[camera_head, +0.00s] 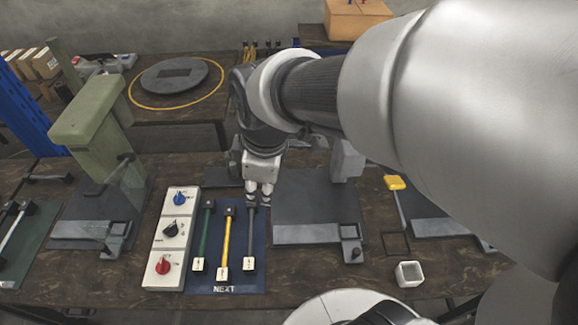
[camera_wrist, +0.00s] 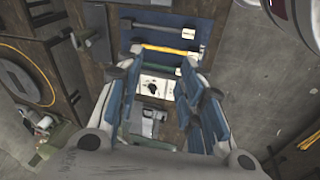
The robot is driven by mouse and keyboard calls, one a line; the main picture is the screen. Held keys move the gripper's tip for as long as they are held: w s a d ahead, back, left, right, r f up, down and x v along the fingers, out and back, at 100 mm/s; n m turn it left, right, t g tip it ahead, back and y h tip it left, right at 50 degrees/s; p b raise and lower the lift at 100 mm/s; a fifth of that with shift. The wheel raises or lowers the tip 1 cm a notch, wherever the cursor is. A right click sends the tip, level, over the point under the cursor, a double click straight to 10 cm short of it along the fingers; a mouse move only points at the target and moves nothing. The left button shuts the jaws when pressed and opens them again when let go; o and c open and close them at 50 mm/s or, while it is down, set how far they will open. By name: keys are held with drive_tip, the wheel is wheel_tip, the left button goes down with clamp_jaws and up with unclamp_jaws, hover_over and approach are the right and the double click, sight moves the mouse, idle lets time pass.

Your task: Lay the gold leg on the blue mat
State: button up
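The blue mat (camera_head: 240,284), marked NEXT, lies on the front workbench. The gold leg (camera_head: 227,242) lies on it between a green leg (camera_head: 203,236) and a grey leg (camera_head: 250,236). Each leg has a dark block at its far end and a pale tagged block at its near end. My gripper (camera_head: 259,201) points down near the far end of the grey leg; its height above the mat is hard to tell. The wrist view shows its fingers (camera_wrist: 163,60) spread, with nothing clearly held. There the gold leg (camera_wrist: 168,50) crosses the view beyond the fingers.
A white panel with blue, black and red knobs (camera_head: 172,235) stands left of the mat. A green press (camera_head: 95,125) is further left. A dark plate (camera_head: 315,205) lies right of the mat. A white open cube (camera_head: 408,273) and a yellow-topped lever (camera_head: 395,183) are further right.

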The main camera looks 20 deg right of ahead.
drive_tip(key=s+d+r+m+t, duration=0.1)
drive_tip(key=s+d+r+m, duration=0.1)
drive_tip(key=s+m, duration=0.4)
drive_tip(key=s+d+r+m, duration=0.1)
drive_tip(key=s+d+m, duration=0.1)
drive_tip(key=s+m, duration=0.4)
drive_tip(key=shift+s+r+t, duration=0.2)
drive_tip(key=shift+r+t, duration=0.15)
drive_tip(key=shift+t, duration=0.05)
drive_tip(key=shift+d, duration=0.1)
wheel_tip(320, 180, down, 4)
drive_tip(key=b, duration=0.4)
drive_tip(key=shift+f, duration=0.1)
